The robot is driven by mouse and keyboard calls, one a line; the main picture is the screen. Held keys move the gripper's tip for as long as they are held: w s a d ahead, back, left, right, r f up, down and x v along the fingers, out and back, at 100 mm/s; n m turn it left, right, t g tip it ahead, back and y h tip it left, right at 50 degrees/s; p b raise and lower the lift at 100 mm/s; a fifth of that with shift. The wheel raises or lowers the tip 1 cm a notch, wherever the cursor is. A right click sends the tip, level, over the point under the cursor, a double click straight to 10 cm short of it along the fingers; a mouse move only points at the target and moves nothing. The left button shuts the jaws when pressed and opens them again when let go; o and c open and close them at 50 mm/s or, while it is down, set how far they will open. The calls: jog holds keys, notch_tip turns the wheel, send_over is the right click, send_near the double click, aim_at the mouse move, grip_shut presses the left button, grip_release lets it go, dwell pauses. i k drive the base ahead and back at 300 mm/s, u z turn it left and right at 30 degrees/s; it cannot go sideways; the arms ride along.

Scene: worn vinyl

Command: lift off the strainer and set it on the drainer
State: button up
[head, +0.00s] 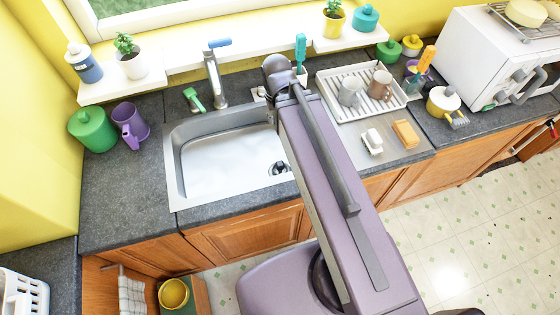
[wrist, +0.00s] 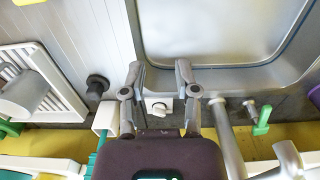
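A dark round piece, which looks like the strainer (head: 280,167), sits at the drain on the right side of the sink floor, partly hidden by my arm. The sink (head: 225,157) is steel and otherwise empty. The drainer (head: 324,88) is a white slatted rack right of the sink, holding mugs; it also shows at the left of the wrist view (wrist: 66,72). My gripper (wrist: 160,68) is open and empty, fingers spread, over the sink's back rim. The strainer does not show in the wrist view. My arm hides the fingertips in the head view.
A small white knobbed item (wrist: 160,107) lies below my fingers in the wrist view. A sponge (head: 405,133) and soap dish (head: 372,142) lie before the drainer. A dark knob (wrist: 97,85) stands beside it.

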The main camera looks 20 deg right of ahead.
aim_at(279, 167)
jog(key=u, duration=0.1)
jog(key=k, duration=1.1)
jog(key=z, duration=0.65)
